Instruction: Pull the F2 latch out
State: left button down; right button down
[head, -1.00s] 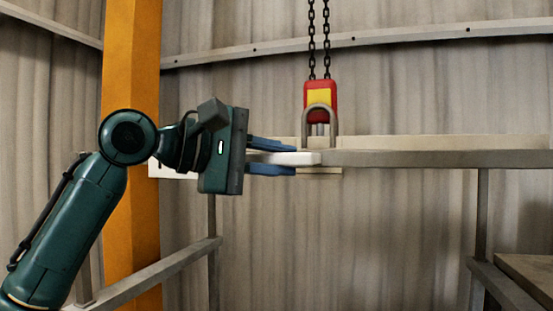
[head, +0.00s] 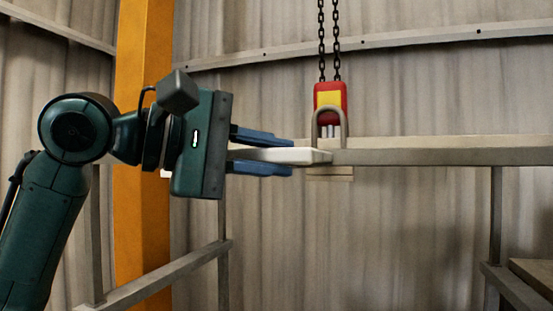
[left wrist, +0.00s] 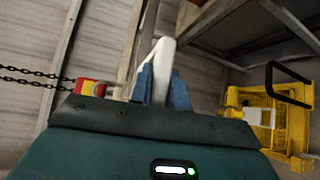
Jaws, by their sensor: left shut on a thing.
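My left gripper (head: 292,156) comes in from the left in the head view. Its blue fingers are shut on a pale white bar (head: 312,156), seemingly the latch's handle; I can read no F2 mark. The bar lies level, and its right end sticks out past the fingertips, close to the grey rail (head: 430,157). In the left wrist view the white bar (left wrist: 161,58) stands out between the blue fingers (left wrist: 162,88). Whether the bar joins the rail I cannot tell. My right gripper is in no view.
A red and yellow hoist block (head: 330,98) hangs on chains (head: 329,40), with a grey shackle (head: 343,128) at the rail, near the bar's end. An orange post (head: 145,150) stands behind my arm. A yellow frame (left wrist: 285,122) with a black handle shows in the left wrist view.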

pick_arm(q)
jog(key=c, duration=1.5)
grip_release()
jog(key=shift+w, duration=0.1)
jog(key=shift+o, duration=0.9)
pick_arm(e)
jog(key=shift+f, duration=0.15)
pick_arm(q)
jog(key=b+v, duration=0.2)
jog(key=v, duration=1.1)
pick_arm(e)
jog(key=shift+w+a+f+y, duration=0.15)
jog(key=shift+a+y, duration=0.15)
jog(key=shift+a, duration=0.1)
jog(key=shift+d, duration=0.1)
